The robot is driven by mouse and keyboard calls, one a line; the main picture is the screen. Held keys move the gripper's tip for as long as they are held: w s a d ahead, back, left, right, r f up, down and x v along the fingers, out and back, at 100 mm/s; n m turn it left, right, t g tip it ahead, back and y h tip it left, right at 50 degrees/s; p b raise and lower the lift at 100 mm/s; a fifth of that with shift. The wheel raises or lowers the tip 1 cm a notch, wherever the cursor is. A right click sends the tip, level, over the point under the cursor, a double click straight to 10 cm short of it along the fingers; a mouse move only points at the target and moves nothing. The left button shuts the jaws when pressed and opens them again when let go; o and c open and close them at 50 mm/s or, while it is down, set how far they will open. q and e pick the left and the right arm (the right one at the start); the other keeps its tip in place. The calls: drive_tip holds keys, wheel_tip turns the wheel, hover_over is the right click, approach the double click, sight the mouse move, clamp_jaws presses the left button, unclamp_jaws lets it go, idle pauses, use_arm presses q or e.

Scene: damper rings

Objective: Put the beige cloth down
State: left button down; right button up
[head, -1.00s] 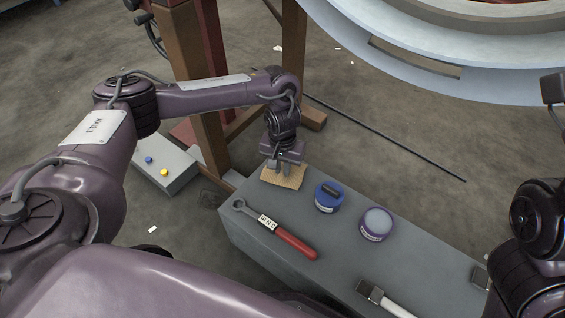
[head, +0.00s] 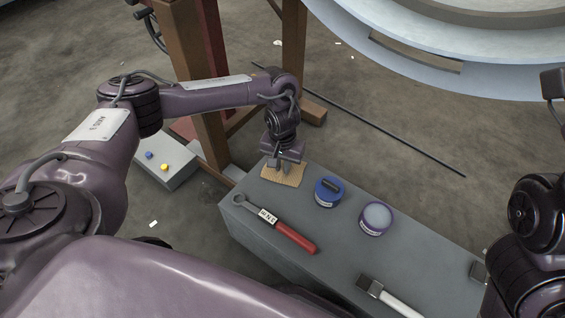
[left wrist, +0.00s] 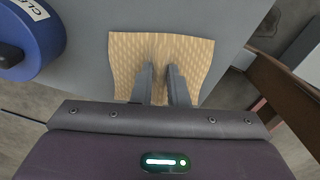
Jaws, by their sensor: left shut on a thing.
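The beige cloth (head: 284,176) lies at the far left end of the grey bench top (head: 275,268). It also shows in the left wrist view (left wrist: 190,52), spread nearly flat with a ripple running up from between the fingers. My left gripper (head: 281,168) points down over the cloth. In the left wrist view its two fingers (left wrist: 160,72) are close together on the near part of the cloth, pinching it. My right arm shows at the right edge of the head view, but its gripper's fingers are not in view.
A blue tin (head: 328,191) and a purple-banded tin (head: 376,217) stand right of the cloth. A red-handled wrench (head: 275,228) lies in front, and a white-handled tool (head: 388,298) lies nearer. A grey box with buttons (head: 166,163) and a brown post (head: 203,90) are left of the bench.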

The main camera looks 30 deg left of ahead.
use_arm(q)
drive_tip(key=shift+f+p, duration=0.15)
drive_tip(key=shift+p, duration=0.15)
drive_tip(key=c, duration=1.3)
unclamp_jaws()
drive_tip(key=shift+c, duration=0.2)
drive_tip(key=c, duration=0.4)
